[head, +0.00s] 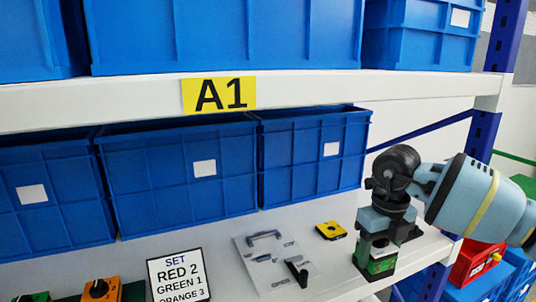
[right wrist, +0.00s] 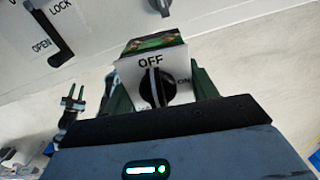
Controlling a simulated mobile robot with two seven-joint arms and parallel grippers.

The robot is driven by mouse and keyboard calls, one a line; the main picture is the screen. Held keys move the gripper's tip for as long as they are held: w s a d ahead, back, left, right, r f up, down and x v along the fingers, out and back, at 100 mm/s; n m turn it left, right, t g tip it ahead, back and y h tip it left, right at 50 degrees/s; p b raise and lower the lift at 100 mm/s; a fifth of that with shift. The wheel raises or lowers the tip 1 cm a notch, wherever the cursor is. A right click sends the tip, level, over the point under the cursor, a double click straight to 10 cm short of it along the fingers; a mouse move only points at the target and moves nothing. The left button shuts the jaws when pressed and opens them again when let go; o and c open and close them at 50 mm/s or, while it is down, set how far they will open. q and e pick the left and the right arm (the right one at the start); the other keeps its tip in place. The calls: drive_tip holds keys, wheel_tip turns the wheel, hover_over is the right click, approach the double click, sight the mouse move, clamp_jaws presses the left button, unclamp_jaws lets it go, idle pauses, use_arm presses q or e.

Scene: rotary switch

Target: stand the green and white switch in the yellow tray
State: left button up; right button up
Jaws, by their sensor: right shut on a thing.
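The green and white switch (head: 382,262) is in my right gripper (head: 378,243), at the shelf's front right. In the right wrist view the switch (right wrist: 152,85) shows a white face marked OFF and ON, with a black knob; green shows behind it. My right gripper's dark fingers (right wrist: 160,92) are shut on both sides of it. The small yellow tray (head: 338,234), with a dark middle, lies on the shelf behind and left of the switch, apart from it. Whether the switch touches the shelf cannot be told. A small dark pronged shape (right wrist: 75,105), perhaps my left gripper, shows in the wrist view.
A grey-white plate (head: 262,262) with handles and latches lies left of the tray. A sign (head: 180,277) and an orange switch (head: 100,290) stand further left. Blue bins (head: 180,165) line the back. The upper shelf (head: 300,98) hangs above. A red box (head: 472,262) is at right.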

drive_tip(key=s+d+m, duration=0.2)
drive_tip(key=d+m, duration=0.2)
drive_tip(key=d, duration=1.2)
drive_tip(key=s+a+f+m, duration=0.25)
drive_tip(key=a+m, duration=0.35)
drive_tip(key=m, duration=0.6)
drive_tip(key=s+a+f+m, duration=0.1)
drive_tip(key=s+a+m, duration=0.4)
drive_tip(key=m, duration=0.7)
drive_tip(key=s+a+f+m, duration=0.2)
drive_tip(key=a+m, duration=0.5)
drive_tip(key=m, duration=0.4)
drive_tip(key=s+f, duration=0.4)
drive_tip(key=f, duration=0.6)
drive_tip(key=s+f, duration=0.4)
drive_tip(key=f, duration=0.6)
drive_tip(key=shift+d, duration=0.3)
drive_tip(key=shift+s, duration=0.1)
